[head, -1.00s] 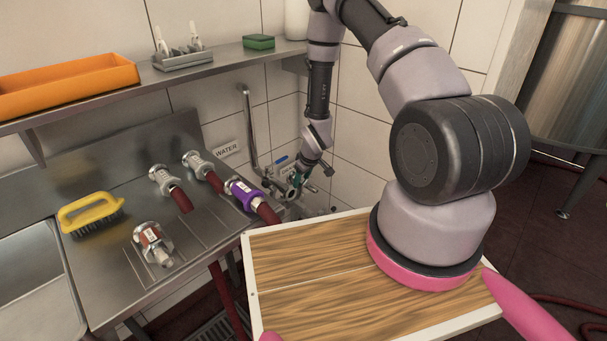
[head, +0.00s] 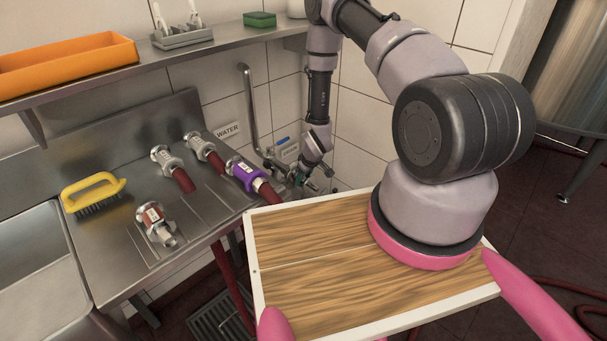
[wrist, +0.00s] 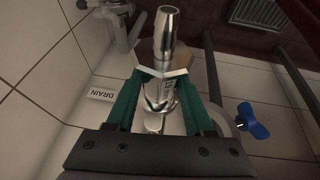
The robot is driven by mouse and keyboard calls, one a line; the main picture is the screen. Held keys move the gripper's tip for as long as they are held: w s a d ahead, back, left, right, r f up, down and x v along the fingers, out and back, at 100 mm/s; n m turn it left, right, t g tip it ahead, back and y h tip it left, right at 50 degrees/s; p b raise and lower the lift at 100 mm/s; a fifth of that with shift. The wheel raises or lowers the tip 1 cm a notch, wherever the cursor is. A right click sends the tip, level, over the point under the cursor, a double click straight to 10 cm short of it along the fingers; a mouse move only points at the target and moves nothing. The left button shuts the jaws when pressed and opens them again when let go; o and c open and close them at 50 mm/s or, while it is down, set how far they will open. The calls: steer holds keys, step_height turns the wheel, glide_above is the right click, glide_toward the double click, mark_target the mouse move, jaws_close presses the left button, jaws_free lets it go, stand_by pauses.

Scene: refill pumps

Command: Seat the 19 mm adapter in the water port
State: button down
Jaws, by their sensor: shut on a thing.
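My gripper (wrist: 163,75) is shut on a silver metal adapter (wrist: 166,32) with a tapered tube end and a wider collar below. The marking on its collar is too small to read. In the head view my gripper (head: 301,178) is low by the tiled wall, at the far end of the steel counter; the adapter is hardly visible there. A WATER sign (head: 228,131) is on the wall to its upper left, beside a bent steel pipe (head: 249,110). I cannot make out the water port's opening in either view. The held adapter appears free of other fittings.
A DRAIN sign (wrist: 102,94) and a blue valve handle (wrist: 252,120) flank my gripper. On the steel counter (head: 110,240) lie a red-labelled fitting (head: 154,224), a purple-collared hose end (head: 245,173), two other hose ends and a yellow brush (head: 93,190). A shelf overhangs the counter.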

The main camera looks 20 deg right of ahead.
steer(key=shift+f, duration=0.35)
stand_by(0.5)
steer(key=shift+c, duration=1)
jaws_free()
steer(key=v, duration=1.1)
